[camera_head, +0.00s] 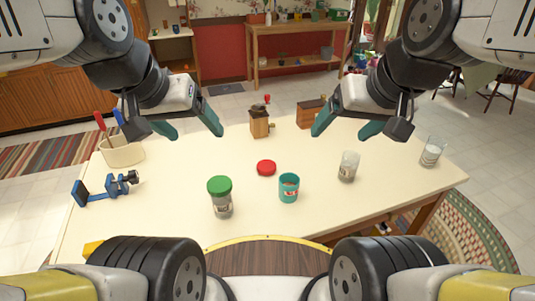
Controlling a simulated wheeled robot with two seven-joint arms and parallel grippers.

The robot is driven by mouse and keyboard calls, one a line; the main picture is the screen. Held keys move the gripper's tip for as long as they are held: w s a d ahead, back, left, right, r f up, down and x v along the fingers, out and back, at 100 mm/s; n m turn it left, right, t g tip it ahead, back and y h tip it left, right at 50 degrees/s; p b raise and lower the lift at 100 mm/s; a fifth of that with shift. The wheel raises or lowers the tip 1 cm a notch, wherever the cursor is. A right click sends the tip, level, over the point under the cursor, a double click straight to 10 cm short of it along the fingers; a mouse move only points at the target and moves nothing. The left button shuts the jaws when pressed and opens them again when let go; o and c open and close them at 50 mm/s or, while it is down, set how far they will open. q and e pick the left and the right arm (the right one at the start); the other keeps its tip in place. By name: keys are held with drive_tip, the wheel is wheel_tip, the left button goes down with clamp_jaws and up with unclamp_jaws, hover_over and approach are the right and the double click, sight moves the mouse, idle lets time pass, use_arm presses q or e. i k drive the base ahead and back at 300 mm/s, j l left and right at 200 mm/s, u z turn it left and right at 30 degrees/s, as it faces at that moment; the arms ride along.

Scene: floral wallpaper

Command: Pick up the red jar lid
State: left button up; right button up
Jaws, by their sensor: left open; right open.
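The red jar lid (266,168) lies flat on the cream table (320,219), near its middle. It sits just behind and left of a teal cup (289,187), and right of a glass jar with a green lid (219,196). My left gripper (196,130) is open and empty, above the table to the left of and beyond the red lid. My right gripper (346,129) is open and empty, above the table to the right of and beyond it. Neither gripper touches the lid.
A glass jar (348,166) and another glass (432,151) stand at the right. A wooden grinder (259,122) and a wooden box (310,112) stand at the back. A blue clamp (97,190) and a utensil holder (122,151) are at the left.

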sight(266, 166)
drive_tip(key=i+l+u, duration=0.15)
drive_tip(key=l+u, duration=0.2)
drive_tip(key=l, duration=0.75)
drive_tip(key=l+u, duration=0.35)
drive_tip(key=l, duration=0.8)
drive_tip(key=j+u, duration=0.15)
drive_tip(key=j, duration=0.25)
drive_tip(key=i+j+u, duration=0.15)
drive_tip(key=j, duration=0.2)
drive_tip(key=i+j+u, duration=0.15)
drive_tip(key=j, duration=0.25)
drive_tip(key=k, duration=0.05)
